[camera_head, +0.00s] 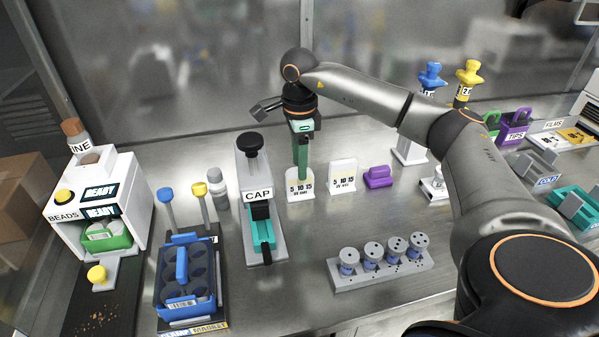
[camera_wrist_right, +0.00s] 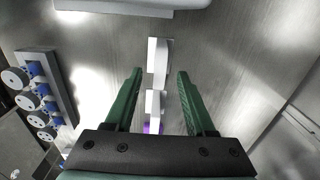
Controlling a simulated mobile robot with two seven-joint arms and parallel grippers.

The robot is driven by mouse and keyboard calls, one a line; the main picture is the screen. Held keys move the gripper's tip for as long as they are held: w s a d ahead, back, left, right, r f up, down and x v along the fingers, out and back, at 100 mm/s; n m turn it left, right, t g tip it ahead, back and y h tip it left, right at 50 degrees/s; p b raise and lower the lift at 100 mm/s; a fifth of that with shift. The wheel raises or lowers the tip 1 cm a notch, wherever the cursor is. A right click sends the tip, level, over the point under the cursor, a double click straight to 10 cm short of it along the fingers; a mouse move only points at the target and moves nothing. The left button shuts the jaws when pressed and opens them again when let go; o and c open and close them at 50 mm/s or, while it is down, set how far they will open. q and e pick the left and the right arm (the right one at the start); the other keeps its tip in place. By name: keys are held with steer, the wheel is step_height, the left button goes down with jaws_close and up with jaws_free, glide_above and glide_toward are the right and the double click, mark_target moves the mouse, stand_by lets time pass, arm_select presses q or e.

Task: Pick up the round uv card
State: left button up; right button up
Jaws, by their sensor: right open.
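The left card (camera_head: 300,187), under my gripper, has a rounded outline partly hidden by a green finger. The right card (camera_head: 342,178) looks squarer. The small print is hard to read, so I cannot be sure which is the round uv card. My right gripper (camera_head: 302,170) points down at the left card. In the right wrist view, the open green fingers (camera_wrist_right: 160,73) have the left card (camera_wrist_right: 158,62) in line between their tips, with no visible contact. My left gripper is out of view.
A purple block (camera_head: 378,177) stands right of the cards. The CAP device (camera_head: 258,195) is close on the left. A grey rack (camera_head: 381,270) of round-topped pieces is in front. A blue tube rack (camera_head: 187,275) is farther left. Bare bench lies before the cards.

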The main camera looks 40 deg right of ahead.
mark_target(299, 193)
steer(key=shift+f, duration=1.6)
steer(key=shift+c, duration=0.2)
jaws_close()
